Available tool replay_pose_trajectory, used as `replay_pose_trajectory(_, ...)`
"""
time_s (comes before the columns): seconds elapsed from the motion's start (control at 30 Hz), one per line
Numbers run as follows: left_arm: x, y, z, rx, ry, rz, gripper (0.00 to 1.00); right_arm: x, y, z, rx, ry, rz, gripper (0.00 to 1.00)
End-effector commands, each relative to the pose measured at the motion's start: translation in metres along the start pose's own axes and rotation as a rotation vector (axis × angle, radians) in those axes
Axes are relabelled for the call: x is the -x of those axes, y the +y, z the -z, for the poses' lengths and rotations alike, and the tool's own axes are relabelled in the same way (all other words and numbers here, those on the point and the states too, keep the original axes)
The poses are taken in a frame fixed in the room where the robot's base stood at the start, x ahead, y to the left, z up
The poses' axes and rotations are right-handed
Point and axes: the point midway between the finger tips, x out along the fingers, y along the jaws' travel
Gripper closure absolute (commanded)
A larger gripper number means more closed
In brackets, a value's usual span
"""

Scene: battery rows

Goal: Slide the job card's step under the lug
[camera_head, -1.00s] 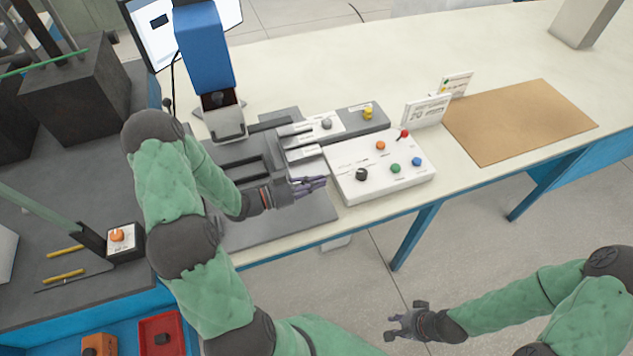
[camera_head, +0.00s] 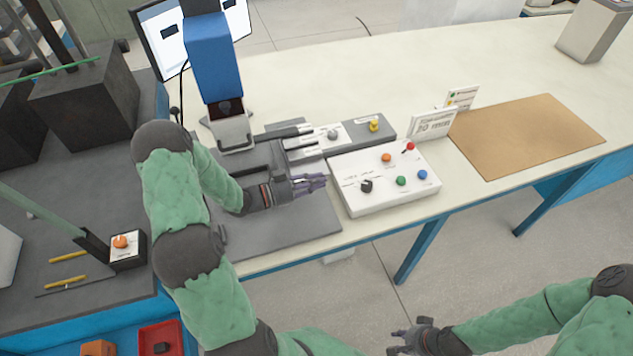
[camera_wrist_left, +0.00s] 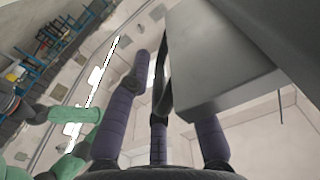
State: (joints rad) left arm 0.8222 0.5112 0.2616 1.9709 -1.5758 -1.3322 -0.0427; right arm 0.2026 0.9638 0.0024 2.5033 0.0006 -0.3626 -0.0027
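A white card with large print (camera_head: 433,122) stands behind the control box; a smaller card with coloured marks (camera_head: 461,97) stands just behind it. I cannot tell which is the job card. The grey fixture (camera_head: 270,225) has stepped metal parts (camera_head: 301,142) under and beside the blue-headed machine (camera_head: 214,70). I cannot make out the lug. My left gripper (camera_head: 312,183) is low over the fixture, left of the control box. My right gripper (camera_head: 400,342) is open and empty, over the floor.
The white control box (camera_head: 388,197) has several coloured knobs and a dark dial. A brown mat (camera_head: 530,135) lies on the bench at right. A yellow knob (camera_head: 374,125) stands at the fixture's back.

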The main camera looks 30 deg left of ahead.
Motion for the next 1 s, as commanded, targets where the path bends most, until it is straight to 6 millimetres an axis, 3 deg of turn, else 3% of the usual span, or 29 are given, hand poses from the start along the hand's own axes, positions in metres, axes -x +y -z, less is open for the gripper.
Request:
replay_pose_trajectory(0.33, 0.001, 0.0, 0.0, -0.001, 0.001, 0.001, 0.67, 0.0, 0.0, 0.0, 0.0, 0.0, 0.0, 0.71)
replay_pose_trajectory(0.47, 0.011, -0.001, 0.0, -0.001, 0.001, 0.002, 0.67, 0.0, 0.0, 0.0, 0.0, 0.0, 0.0, 0.71)
replay_pose_trajectory(1.0, 0.105, -0.001, -0.001, 0.0, 0.0, 0.003, 0.67, 0.0, 0.0, 0.0, 0.0, 0.0, 0.0, 0.71)
